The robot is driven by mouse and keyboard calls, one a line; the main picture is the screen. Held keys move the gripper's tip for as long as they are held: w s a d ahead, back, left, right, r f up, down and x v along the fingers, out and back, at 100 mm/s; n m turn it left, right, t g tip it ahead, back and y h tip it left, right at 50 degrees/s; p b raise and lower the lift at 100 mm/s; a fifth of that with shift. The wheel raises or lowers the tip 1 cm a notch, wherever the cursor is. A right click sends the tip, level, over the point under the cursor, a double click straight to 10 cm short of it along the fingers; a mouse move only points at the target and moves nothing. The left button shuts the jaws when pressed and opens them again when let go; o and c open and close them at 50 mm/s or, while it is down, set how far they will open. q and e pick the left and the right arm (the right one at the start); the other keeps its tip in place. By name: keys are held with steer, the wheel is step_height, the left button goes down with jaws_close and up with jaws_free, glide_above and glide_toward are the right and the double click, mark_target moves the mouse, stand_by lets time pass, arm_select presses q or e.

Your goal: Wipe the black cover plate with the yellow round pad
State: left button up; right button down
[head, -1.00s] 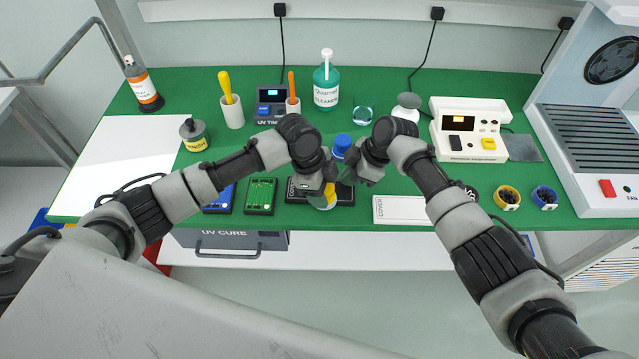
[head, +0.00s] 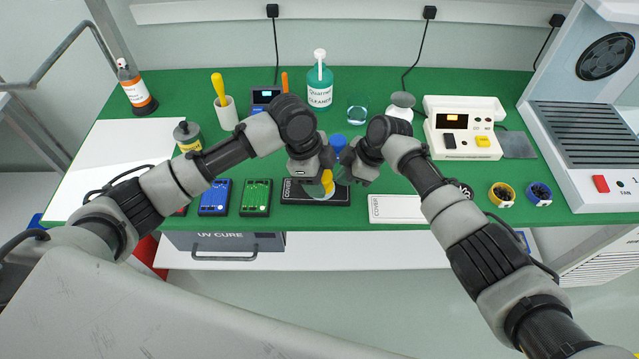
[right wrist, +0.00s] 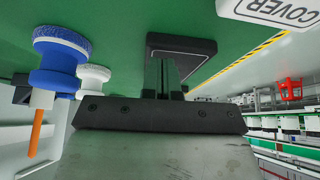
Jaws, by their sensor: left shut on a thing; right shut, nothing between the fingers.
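The black cover plate (head: 340,197) lies flat near the front edge of the green mat, its COVER lettering at the left end. It also shows in the right wrist view (right wrist: 190,43). My left gripper (head: 322,177) is shut on the yellow round pad (head: 327,179), low over the plate's middle. The gripper hides part of the pad, and I cannot tell whether the pad touches the plate. My right gripper (head: 346,176) is shut and empty, close beside the left one near the plate's right end. Its fingers (right wrist: 166,72) overlap the plate in the right wrist view.
A white cover plate (head: 398,209) lies to the right. Blue (head: 214,197) and green (head: 255,198) boards lie to the left. A blue-topped thing (head: 338,143) stands behind the grippers. The white sheet (head: 110,160) at far left is largely bare.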

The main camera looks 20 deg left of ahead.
arm_select(q)
steer(key=shift+r, duration=0.35)
